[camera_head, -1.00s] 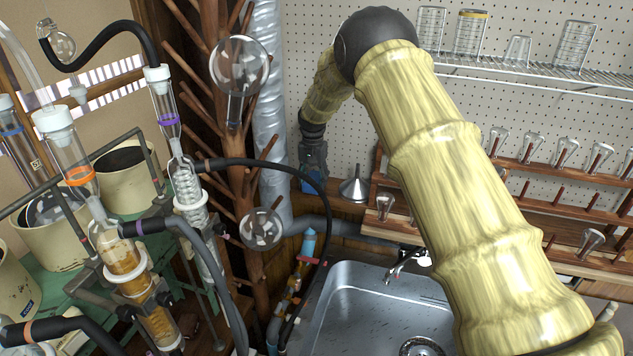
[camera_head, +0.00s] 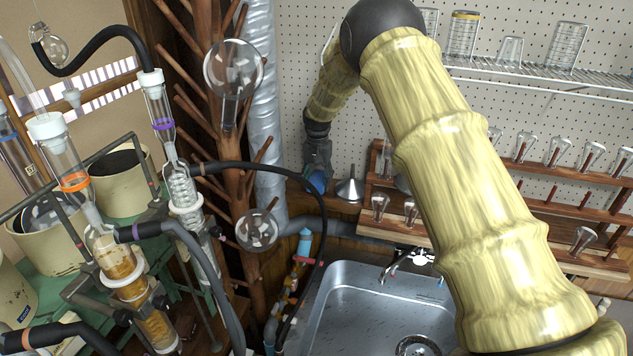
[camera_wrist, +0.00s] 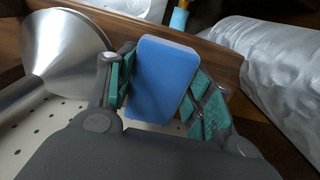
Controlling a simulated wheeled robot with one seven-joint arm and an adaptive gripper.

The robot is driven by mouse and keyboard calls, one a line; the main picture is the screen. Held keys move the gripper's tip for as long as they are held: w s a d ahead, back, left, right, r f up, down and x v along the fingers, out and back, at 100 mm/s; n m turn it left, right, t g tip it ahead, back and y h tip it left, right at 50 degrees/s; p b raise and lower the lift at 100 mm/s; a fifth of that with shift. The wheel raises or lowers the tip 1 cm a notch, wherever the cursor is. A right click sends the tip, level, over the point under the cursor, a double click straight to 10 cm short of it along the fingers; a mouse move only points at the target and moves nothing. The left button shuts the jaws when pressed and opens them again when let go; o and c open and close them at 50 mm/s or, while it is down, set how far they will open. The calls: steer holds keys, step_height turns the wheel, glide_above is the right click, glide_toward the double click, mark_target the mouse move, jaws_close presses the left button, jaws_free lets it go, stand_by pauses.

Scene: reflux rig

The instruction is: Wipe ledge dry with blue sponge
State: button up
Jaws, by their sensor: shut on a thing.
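A blue sponge (camera_wrist: 162,80) is held between the green-padded fingers of my gripper (camera_wrist: 165,95) in the wrist view. In the head view, my gripper (camera_head: 317,172) is at the far end of my arm, low against the pegboard wall. The sponge shows there as a small blue patch (camera_head: 318,182). The wooden ledge (camera_head: 338,213) runs behind the sink, just beneath the gripper. In the wrist view, the wooden edge (camera_wrist: 210,62) lies behind the sponge. I cannot tell whether the sponge touches the ledge, or whether the ledge is wet.
A metal funnel (camera_head: 350,188) stands on the ledge close right of my gripper; it is large in the wrist view (camera_wrist: 62,45). A silver duct (camera_head: 270,150) rises close left. The sink (camera_head: 370,310) lies in front. A wooden glassware rack (camera_head: 440,238) stands at right.

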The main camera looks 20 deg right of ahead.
steer(key=shift+r+p, duration=1.25)
steer(key=shift+r, duration=1.8)
steer(key=shift+r, duration=0.1)
steer(key=shift+w, duration=0.1)
